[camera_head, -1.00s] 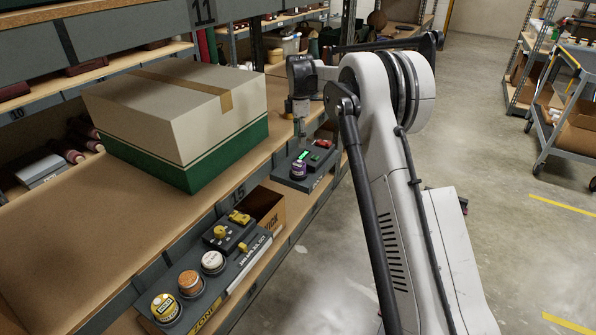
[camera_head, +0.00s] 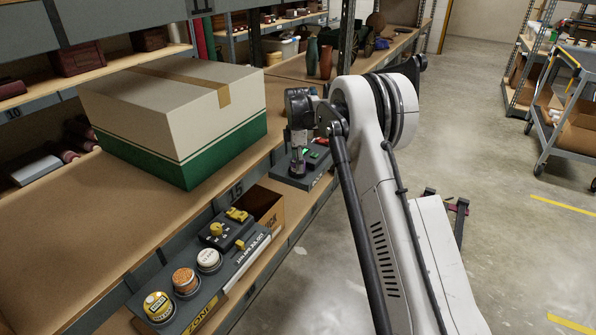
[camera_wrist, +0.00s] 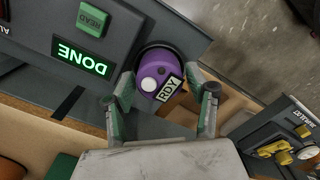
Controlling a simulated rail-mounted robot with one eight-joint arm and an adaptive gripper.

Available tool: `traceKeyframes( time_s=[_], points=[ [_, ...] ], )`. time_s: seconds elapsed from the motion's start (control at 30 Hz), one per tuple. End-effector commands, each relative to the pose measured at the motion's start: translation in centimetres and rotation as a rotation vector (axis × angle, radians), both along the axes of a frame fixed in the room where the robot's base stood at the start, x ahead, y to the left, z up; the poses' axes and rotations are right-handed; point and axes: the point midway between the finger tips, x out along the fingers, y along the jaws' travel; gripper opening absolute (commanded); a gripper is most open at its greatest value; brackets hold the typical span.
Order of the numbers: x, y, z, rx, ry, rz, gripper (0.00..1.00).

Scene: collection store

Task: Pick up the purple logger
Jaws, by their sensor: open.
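In the head view my gripper (camera_head: 298,165) is over the reader unit on the shelf edge and largely hides the logger. A lit green display (camera_wrist: 82,58) on the unit reads "DONE", beside a green "READ" button (camera_wrist: 93,19).
A large green and beige box (camera_head: 170,120) stands on the shelf to the left. Nearer stands a panel (camera_head: 235,262) with yellow knobs and several round pieces, beside an open cardboard box (camera_head: 264,207). The floor at right is clear up to a cart (camera_head: 570,140).

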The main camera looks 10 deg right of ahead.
Motion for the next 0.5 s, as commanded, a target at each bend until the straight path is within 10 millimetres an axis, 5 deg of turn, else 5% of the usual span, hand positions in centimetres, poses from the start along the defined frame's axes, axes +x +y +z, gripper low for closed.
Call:
traceKeyframes(
  time_s=[0.3,0.5],
  points=[
    [0.0,-0.04,-0.96,0.0,0.0,-0.001,0.52],
    [0.01,-0.05,-0.95,0.0,0.0,-0.001,0.25]
  ],
)
